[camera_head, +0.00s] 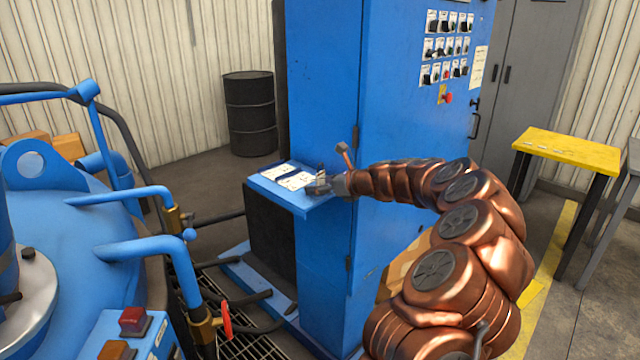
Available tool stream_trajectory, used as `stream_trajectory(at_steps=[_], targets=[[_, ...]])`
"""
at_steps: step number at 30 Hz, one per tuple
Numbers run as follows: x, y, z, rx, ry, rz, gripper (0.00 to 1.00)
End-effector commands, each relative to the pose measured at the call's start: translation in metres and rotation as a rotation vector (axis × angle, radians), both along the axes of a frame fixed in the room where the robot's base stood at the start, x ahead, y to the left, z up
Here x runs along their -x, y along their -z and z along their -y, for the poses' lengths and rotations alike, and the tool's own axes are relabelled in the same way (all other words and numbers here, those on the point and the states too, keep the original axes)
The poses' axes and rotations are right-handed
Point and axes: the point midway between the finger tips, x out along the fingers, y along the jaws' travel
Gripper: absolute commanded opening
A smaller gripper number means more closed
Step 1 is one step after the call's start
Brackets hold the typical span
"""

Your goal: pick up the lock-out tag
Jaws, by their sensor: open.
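My arm reaches left to a blue shelf (301,200) on the side of the tall blue cabinet. My gripper (320,182) is open, low over the right end of this shelf. It is small in the view, and I cannot tell whether it touches anything. Flat white sheets or cards (288,175) lie on the shelf just left of the gripper. I cannot make out for certain which thing is the lock-out tag; it may be among these or hidden by the gripper.
The blue cabinet (325,90) stands close behind my gripper. The blue furnace (60,240) with pipes and brass valves fills the left. A red handle-like piece (226,320) sits by a valve. A black drum (250,113) and a yellow-topped table (568,150) stand farther off.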

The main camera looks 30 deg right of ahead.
Motion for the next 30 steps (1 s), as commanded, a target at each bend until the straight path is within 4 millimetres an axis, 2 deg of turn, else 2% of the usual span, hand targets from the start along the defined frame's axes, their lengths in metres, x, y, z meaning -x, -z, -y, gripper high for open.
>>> stream_trajectory(at_steps=[5,21,30], targets=[[0.0,-0.0002,0.0,0.001,0.0,0.0,0.67],[0.0002,-0.0003,0.0002,0.001,0.0,0.0,0.12],[0.0002,-0.0033,0.0004,0.001,0.001,0.0,0.12]])
